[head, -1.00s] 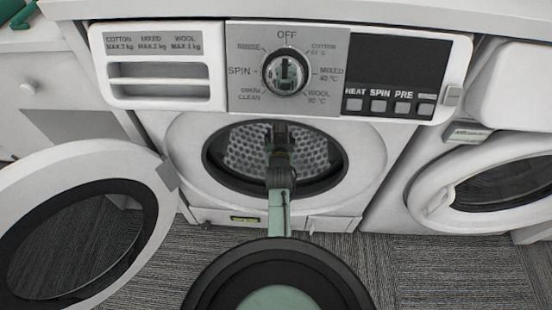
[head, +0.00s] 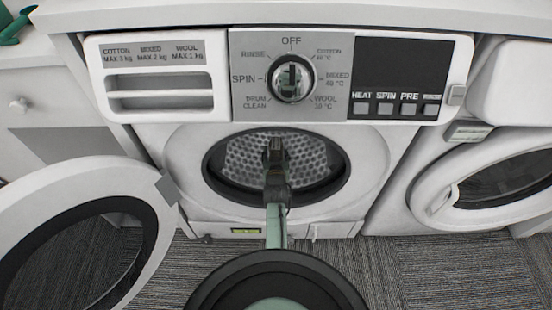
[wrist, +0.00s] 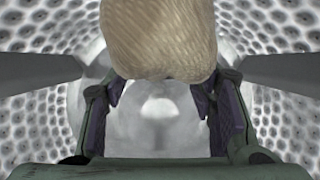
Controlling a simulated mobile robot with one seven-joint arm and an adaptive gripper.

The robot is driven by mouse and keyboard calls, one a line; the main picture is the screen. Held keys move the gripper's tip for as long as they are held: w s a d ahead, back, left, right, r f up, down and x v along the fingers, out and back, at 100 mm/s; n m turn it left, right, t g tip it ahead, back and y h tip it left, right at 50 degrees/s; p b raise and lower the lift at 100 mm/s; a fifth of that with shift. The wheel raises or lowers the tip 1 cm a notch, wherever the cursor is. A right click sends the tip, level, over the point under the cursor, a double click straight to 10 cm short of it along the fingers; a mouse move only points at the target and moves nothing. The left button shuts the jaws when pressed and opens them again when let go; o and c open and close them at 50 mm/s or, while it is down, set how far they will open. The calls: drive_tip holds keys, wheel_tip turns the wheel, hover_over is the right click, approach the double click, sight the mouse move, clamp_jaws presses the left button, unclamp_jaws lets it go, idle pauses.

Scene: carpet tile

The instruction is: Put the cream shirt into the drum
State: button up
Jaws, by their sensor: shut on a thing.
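The cream shirt (wrist: 160,38) shows as a bunched, ribbed cream bundle at the top middle of the wrist view. My gripper (wrist: 158,98) is shut on it, with dark finger pads on either side below the bundle. In the head view my gripper (head: 276,150) is at the open drum mouth, in front of the perforated metal drum (head: 240,158). The shirt cannot be made out there, hidden by the gripper. In the wrist view the drum's perforated wall (wrist: 285,110) surrounds the gripper on both sides.
The washer's round door (head: 150,235) stands open to the left. The control panel (head: 290,80) sits above the opening. A second machine with a round door (head: 435,195) stands at the right. Grey carpet (head: 420,270) lies in front.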

drive_tip(key=shift+f, duration=1.05)
drive_tip(key=shift+f+b, duration=0.55)
drive_tip(key=shift+f, duration=0.1)
drive_tip(key=o, duration=1.3)
drive_tip(key=shift+c, duration=0.2)
drive_tip(key=shift+r+p, duration=0.5)
drive_tip(key=shift+r, duration=0.05)
drive_tip(key=shift+p+v, duration=3.9)
drive_tip(key=shift+v, duration=2.15)
